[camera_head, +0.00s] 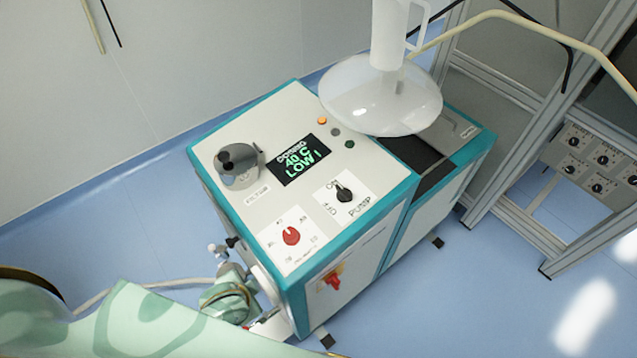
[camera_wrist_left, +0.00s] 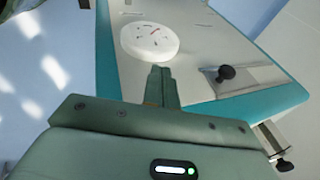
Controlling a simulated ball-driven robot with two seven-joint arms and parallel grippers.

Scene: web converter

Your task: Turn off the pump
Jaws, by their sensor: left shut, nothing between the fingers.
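The pump switch is a black rotary knob (camera_head: 344,192) on a white plate marked PUMP, on top of the white and teal machine (camera_head: 265,205). Its pointer looks turned to the upper-left, but the small position labels are hard to read. In the left wrist view my left gripper (camera_wrist_left: 160,72) is shut and empty, its fingertips close below a round white disc (camera_wrist_left: 150,41) with red and dark marks. I cannot tell if they touch. In the head view my green left arm is low, beside the machine's lower-left side; its fingertips are not clear. My right gripper is not in view.
A red knob (camera_head: 291,236), a lit display (camera_head: 303,160) and a grey fitting (camera_head: 238,165) share the panel. A white funnel-shaped vessel (camera_head: 380,100) stands above the far end. A metal frame (camera_head: 500,190) is at right. A black knob (camera_wrist_left: 226,73) shows in the wrist view.

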